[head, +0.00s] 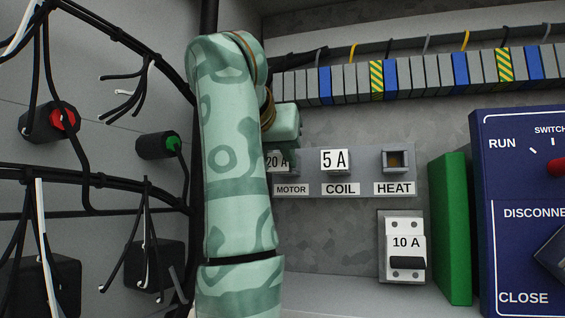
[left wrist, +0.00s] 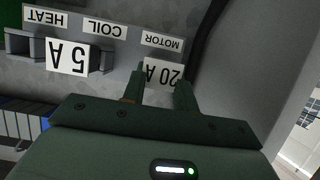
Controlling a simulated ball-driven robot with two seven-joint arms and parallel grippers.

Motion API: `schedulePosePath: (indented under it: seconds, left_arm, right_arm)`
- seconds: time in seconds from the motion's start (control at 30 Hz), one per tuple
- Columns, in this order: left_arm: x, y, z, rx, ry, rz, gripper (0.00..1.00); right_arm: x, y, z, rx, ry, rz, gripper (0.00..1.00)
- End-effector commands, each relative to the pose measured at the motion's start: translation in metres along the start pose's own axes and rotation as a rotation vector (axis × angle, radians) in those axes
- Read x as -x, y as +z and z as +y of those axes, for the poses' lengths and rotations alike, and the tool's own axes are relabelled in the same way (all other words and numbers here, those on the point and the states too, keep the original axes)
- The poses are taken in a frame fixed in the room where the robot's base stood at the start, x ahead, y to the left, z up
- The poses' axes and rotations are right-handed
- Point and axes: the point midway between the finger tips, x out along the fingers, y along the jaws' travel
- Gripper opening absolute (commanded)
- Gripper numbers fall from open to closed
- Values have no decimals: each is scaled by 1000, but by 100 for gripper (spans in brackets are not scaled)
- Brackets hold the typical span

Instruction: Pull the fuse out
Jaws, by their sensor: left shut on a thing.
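The HEAT holder (head: 397,160) is an open, empty socket. My right gripper is in neither view.
A 10 A breaker (head: 405,243) is below the panel, with a green block (head: 451,228) and a blue switch box (head: 520,190) to its right. Terminal blocks (head: 430,73) run above. Cables and red (head: 63,119) and green (head: 173,143) buttons are at left.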

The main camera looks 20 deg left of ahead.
Motion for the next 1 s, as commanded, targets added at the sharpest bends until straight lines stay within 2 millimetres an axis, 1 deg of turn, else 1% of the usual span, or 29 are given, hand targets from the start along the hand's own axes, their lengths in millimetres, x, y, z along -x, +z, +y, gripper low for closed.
schedulePosePath:
  seconds: [0.27,1.0]
  left_arm:
    - [12,7,0,0,-1,-1,1]
    - [52,24,0,-1,-1,0,1]
  right_arm:
    - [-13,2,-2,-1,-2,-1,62]
    - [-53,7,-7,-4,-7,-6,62]
